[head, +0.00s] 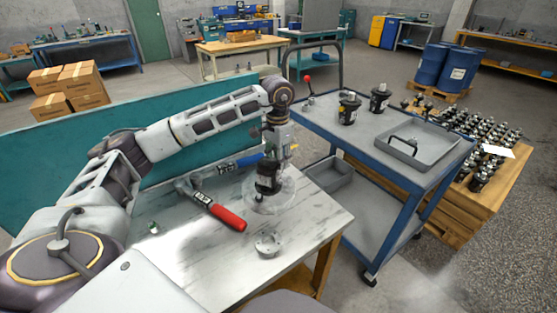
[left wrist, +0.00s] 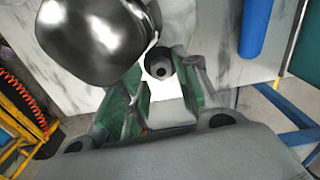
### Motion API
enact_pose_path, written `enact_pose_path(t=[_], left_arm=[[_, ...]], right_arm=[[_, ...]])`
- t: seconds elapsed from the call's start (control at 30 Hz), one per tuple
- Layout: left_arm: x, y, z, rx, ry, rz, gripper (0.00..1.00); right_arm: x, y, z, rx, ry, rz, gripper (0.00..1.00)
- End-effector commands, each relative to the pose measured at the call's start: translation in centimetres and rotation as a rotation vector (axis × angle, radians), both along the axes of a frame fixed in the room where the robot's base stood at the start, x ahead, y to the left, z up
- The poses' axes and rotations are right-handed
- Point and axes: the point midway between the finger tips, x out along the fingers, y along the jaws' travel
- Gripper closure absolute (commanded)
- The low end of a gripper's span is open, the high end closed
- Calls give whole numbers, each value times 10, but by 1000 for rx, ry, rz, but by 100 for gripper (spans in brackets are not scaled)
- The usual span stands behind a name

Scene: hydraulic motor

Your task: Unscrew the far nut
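A black motor (head: 267,182) stands on a round, clear-looking base (head: 284,198) on the marble-topped table (head: 185,265). My left gripper (head: 275,152) points down right above the motor, at its top. In the left wrist view the green-padded fingers (left wrist: 163,84) are apart, with a pale gap between them. A small round metal nut with a dark hole (left wrist: 159,69) shows just beyond the fingertips, roughly between them; I cannot tell if they touch it. A large shiny metal part (left wrist: 98,38) fills the upper left there. My right gripper is in neither view.
A red-handled tool (head: 226,215) and a blue-handled tool (head: 240,163) lie by the motor. A round silver part (head: 268,244) lies near the front edge, and a small part (head: 153,228) lies at left. A blue cart (head: 375,140) carrying motors and a grey tray (head: 425,147) stands right.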

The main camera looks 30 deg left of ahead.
Motion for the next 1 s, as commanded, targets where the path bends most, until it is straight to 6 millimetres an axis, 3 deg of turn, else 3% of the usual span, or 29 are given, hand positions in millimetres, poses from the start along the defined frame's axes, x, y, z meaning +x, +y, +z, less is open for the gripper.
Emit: enact_pose_path(t=[0.6, 0.83, 1.0], left_arm=[[-5, 6, -3, 6, 13, 0, 68], [-6, 7, -4, 8, 14, 1, 98], [-6, 7, -4, 7, 15, 1, 100]], right_arm=[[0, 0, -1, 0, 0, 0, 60], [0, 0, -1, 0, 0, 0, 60], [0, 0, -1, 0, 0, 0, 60]])
